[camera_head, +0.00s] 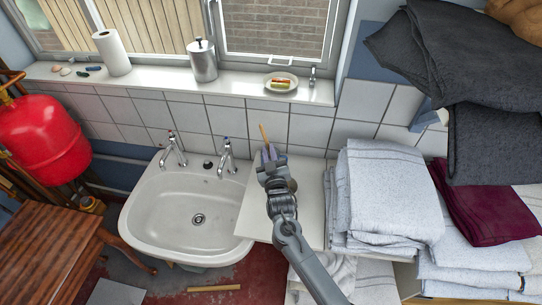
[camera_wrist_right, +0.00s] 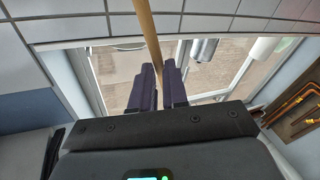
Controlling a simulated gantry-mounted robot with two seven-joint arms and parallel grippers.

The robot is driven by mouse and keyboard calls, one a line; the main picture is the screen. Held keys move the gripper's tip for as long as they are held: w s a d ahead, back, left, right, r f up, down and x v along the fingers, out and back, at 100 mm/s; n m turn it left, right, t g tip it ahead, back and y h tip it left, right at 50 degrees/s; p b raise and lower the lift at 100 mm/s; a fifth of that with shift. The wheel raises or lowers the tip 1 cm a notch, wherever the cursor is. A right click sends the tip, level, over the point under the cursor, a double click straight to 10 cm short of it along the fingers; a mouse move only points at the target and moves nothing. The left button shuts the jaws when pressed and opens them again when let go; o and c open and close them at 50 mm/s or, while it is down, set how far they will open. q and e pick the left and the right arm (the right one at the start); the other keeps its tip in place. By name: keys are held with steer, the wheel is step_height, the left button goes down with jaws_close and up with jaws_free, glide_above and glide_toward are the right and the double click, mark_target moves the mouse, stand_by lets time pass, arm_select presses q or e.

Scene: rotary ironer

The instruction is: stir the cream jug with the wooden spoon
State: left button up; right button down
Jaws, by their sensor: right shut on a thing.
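My right gripper (camera_head: 268,155) is over the white counter beside the basin, with its arm coming in from below. It is shut on the wooden spoon (camera_head: 264,133), whose thin pale handle sticks up above the fingers. In the right wrist view the handle (camera_wrist_right: 147,32) passes between the dark fingers (camera_wrist_right: 160,85). The spoon's other end is hidden. I cannot make out the cream jug for certain; a small brownish rounded thing (camera_head: 292,186) shows just right of my gripper, partly covered by it. My left gripper is not in view.
A white basin (camera_head: 150,211) with two taps is left of the counter (camera_head: 252,222). Folded white towels (camera_head: 385,190) are stacked close on the right. Behind is a tiled wall with a window sill (camera_head: 235,92) holding a paper roll, a metal canister and a plate.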

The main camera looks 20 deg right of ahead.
mark_target(261, 129)
steer(key=shift+w+a+r+p, duration=0.2)
steer(key=shift+w+r+p, duration=0.1)
steer(key=shift+r, duration=0.5)
steer(key=shift+w+a+r+p, duration=0.2)
steer(key=shift+r+p, duration=0.15)
steer(key=shift+r, duration=0.4)
steer(key=shift+w+a+r+p, duration=0.15)
steer(key=shift+w+r+p, duration=0.15)
steer(key=shift+r, duration=0.5)
steer(key=shift+w+a+r, duration=0.2)
steer(key=shift+w+r, duration=0.05)
steer(key=shift+r, duration=0.45)
steer(key=shift+r+p, duration=0.15)
steer(key=shift+p, duration=0.15)
steer(key=shift+r, duration=0.15)
step_height(261, 129, up, 3)
steer(key=p, duration=0.2)
steer(key=shift+p, duration=0.3)
steer(key=shift+r+p, duration=0.35)
steer(key=shift+r, duration=0.5)
